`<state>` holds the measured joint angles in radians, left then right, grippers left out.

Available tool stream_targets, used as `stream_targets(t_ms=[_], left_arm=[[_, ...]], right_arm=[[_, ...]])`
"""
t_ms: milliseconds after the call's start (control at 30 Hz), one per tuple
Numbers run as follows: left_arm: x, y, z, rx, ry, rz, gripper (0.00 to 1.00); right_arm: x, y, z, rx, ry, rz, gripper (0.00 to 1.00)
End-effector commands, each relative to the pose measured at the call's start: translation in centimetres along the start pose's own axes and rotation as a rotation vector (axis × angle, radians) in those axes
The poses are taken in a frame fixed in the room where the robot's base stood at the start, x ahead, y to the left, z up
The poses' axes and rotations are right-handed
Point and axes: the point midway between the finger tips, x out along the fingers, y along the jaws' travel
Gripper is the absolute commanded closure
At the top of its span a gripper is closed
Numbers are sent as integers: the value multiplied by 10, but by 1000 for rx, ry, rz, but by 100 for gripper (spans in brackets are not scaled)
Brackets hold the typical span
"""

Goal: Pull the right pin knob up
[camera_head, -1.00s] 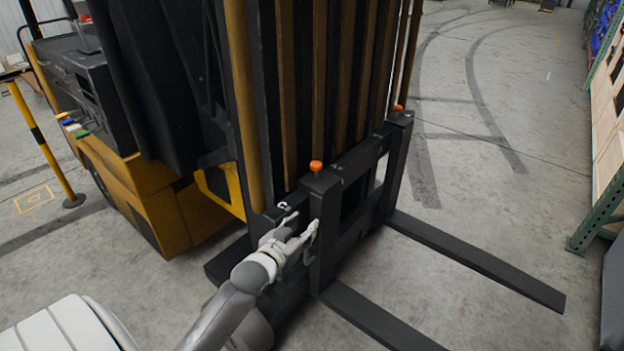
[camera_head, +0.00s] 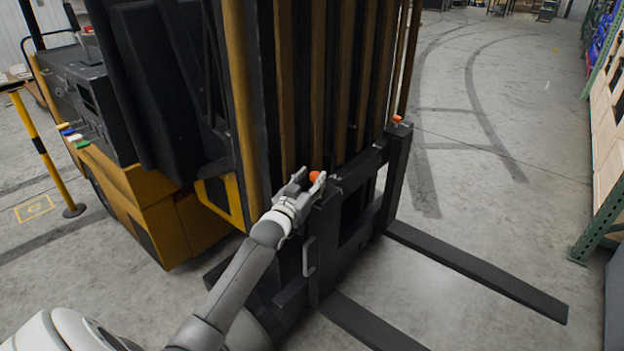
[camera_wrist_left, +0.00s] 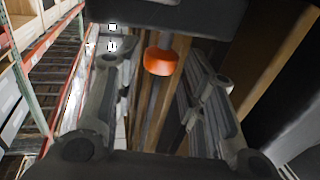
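Two orange pin knobs stand on top of the black fork carriage (camera_head: 352,178). The near knob (camera_head: 315,176) is on the left in the head view; the far knob (camera_head: 397,118) is on the right, clear of any gripper. My left gripper (camera_head: 309,181) is open at the near knob, its fingers on either side of it. In the left wrist view the near knob (camera_wrist_left: 159,62) shows between the spread fingers, with gaps on both sides. My right gripper is out of view.
Two black forks (camera_head: 480,268) reach out low from the carriage. The forklift mast (camera_head: 240,100) rises just behind the gripper. A yellow post (camera_head: 46,155) stands at left and shelving (camera_head: 603,210) at right. The floor beyond the forks is clear.

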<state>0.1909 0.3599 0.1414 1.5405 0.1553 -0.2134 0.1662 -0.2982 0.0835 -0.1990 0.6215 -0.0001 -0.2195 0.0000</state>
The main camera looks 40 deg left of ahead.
Motion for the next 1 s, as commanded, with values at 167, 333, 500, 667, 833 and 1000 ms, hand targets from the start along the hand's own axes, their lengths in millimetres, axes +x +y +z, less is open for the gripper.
stream_targets(t_ms=[167, 333, 500, 667, 833, 1000], left_arm=[[10, 0, -1, 1, 1, 0, 62], [11, 0, 0, 1, 1, 0, 62], [11, 0, 0, 1, 0, 0, 67], [11, 0, 0, 1, 0, 0, 88], [11, 0, 0, 1, 0, 0, 100], [11, 0, -4, 1, 0, 0, 100]], right_arm=[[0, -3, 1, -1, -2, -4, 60], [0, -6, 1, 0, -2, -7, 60], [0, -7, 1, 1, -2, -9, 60], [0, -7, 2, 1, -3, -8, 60], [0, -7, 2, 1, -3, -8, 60], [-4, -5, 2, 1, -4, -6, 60]])
